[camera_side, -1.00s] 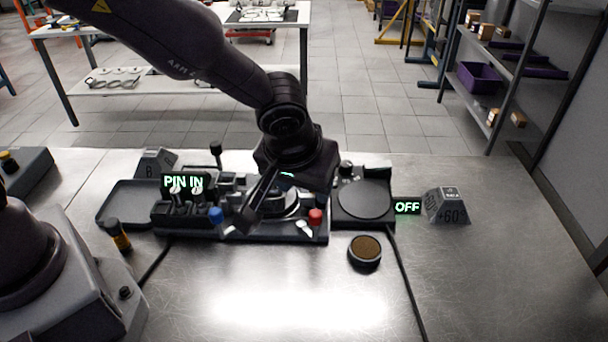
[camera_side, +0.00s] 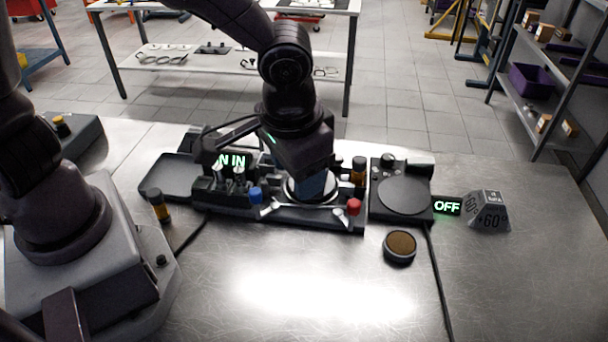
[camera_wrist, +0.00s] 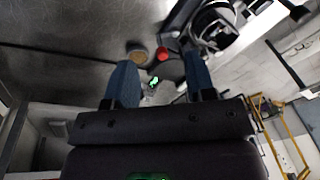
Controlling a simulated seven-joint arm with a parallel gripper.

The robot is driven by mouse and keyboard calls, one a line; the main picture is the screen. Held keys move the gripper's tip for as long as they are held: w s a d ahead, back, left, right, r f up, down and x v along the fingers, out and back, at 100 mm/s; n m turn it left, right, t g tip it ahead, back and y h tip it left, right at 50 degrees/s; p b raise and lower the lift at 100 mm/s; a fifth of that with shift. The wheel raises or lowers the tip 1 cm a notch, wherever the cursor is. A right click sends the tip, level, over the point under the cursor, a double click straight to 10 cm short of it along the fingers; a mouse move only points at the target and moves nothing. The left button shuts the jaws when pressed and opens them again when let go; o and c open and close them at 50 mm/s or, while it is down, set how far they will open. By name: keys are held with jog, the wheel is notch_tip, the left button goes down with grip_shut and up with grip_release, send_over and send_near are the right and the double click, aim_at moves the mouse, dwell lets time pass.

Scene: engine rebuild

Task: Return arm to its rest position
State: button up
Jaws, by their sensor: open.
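My gripper (camera_side: 312,188) hangs fingers-down in front of the dark fixture (camera_side: 290,218) on the metal bench, partly covering it. In the wrist view my gripper (camera_wrist: 160,72) shows two blue fingers spread apart with nothing between them. My arm comes down from the top of the side view and bends at the elbow. The fixture carries a pale ring part, a blue knob (camera_side: 255,195) and a red knob (camera_side: 353,207). Whether the fingertips touch anything there cannot be told from the side view.
A round pad unit (camera_side: 404,196) stands right of the fixture, with a lit OFF sign (camera_side: 447,206) and an angled grey block (camera_side: 487,212) beyond it. A brown-topped puck (camera_side: 400,246) lies in front. An empty tray (camera_side: 172,178) is at left.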

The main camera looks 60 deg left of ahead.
jog(key=s+a+r+t+h, duration=0.1)
jog(key=s+a+r+t, duration=0.3)
jog(key=s+a+r, duration=0.6)
jog(key=a+r, duration=0.4)
jog(key=shift+n, duration=0.3)
jog(key=shift+s+a, duration=0.1)
dwell(1.0)
